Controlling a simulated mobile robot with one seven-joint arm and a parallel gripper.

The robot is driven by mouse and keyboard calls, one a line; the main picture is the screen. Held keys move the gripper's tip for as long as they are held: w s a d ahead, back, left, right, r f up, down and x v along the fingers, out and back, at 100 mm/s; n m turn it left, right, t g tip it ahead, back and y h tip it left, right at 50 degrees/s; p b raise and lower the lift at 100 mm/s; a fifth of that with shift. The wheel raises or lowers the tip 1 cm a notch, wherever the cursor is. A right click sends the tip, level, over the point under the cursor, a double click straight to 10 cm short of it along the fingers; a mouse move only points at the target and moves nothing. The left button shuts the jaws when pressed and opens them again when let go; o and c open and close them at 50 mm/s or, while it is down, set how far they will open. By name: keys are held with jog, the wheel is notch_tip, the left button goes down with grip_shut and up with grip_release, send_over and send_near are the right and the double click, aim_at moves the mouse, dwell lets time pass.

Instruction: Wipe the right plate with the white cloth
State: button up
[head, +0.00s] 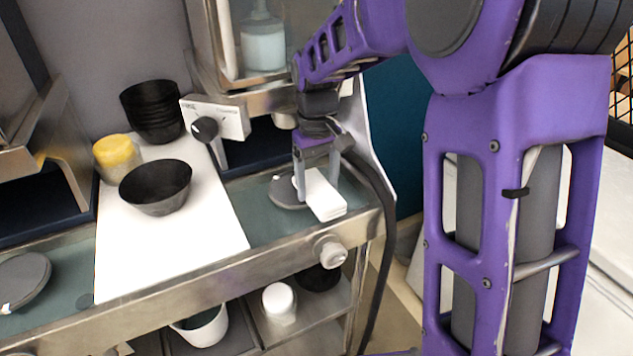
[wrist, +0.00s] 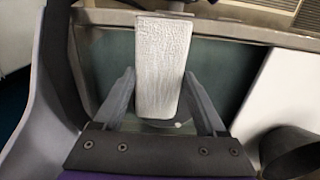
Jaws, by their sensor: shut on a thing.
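My gripper (head: 316,172) points down at the right end of the counter. It is shut on the white cloth (head: 325,198), a flat, folded, oblong pad. In the wrist view the cloth (wrist: 162,60) lies between the two fingers (wrist: 160,92). The right plate (head: 286,194) is dark grey and round. It lies under the cloth and gripper, with only its left part showing in the head view. I cannot tell whether the cloth touches it. Another dark grey plate (head: 22,281) lies at the far left of the counter.
A white board (head: 205,245) bears a black bowl (head: 156,188), stacked black bowls (head: 152,112) and a yellow-topped container (head: 117,157). A dispenser (head: 263,45) stands behind my gripper. A knob (head: 329,252) juts from the front edge. A shelf below holds containers.

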jog(key=shift+r, duration=1)
jog(key=s+d+r, duration=0.2)
jog(key=s+d, duration=0.1)
jog(key=s, duration=0.5)
jog(key=shift+d, duration=0.2)
jog(key=shift+s, duration=0.2)
